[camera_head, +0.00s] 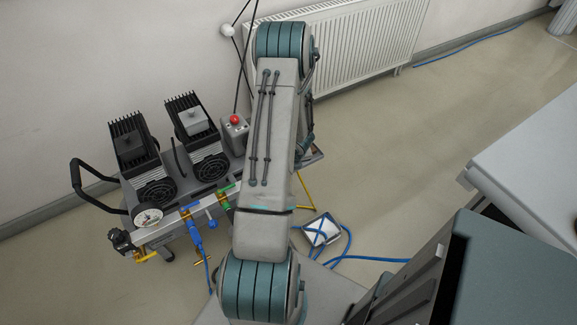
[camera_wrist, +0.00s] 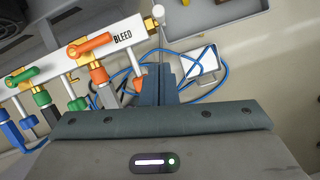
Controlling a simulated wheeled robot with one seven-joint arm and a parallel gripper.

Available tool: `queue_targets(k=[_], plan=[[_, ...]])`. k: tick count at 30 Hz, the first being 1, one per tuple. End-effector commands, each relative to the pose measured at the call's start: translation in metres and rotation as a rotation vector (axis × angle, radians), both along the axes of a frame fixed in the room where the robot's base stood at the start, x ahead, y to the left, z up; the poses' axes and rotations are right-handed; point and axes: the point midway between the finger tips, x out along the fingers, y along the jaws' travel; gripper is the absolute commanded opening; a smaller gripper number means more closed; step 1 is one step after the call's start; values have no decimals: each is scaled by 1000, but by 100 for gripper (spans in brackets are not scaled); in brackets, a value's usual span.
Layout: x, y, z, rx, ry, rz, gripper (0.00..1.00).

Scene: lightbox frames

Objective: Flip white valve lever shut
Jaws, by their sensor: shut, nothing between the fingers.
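In the wrist view, a slim white lever with a rounded end (camera_wrist: 158,11) sits by a brass fitting at the right end of the white manifold bar (camera_wrist: 60,64), beside the word BLEED. My gripper (camera_wrist: 160,62) is shut and empty, its dark fingers just below the white lever in the picture. Whether they touch it I cannot tell. In the head view my arm hides the gripper and the white lever; the manifold's left part (camera_head: 160,231) shows.
Blue hose loops round a white-topped box (camera_wrist: 198,66) on the floor. The compressor cart has a red button (camera_head: 235,119).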

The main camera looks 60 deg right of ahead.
Motion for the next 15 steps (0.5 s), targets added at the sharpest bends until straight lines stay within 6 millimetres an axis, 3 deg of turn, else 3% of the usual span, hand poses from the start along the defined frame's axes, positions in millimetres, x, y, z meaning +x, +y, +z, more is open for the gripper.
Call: queue_targets(k=[3, 7, 15], plan=[[-6, 4, 28, -1, 1, -3, 0], [-10, 8, 47, 1, 1, -2, 0], [-12, 12, 62, 2, 2, 0, 0]])
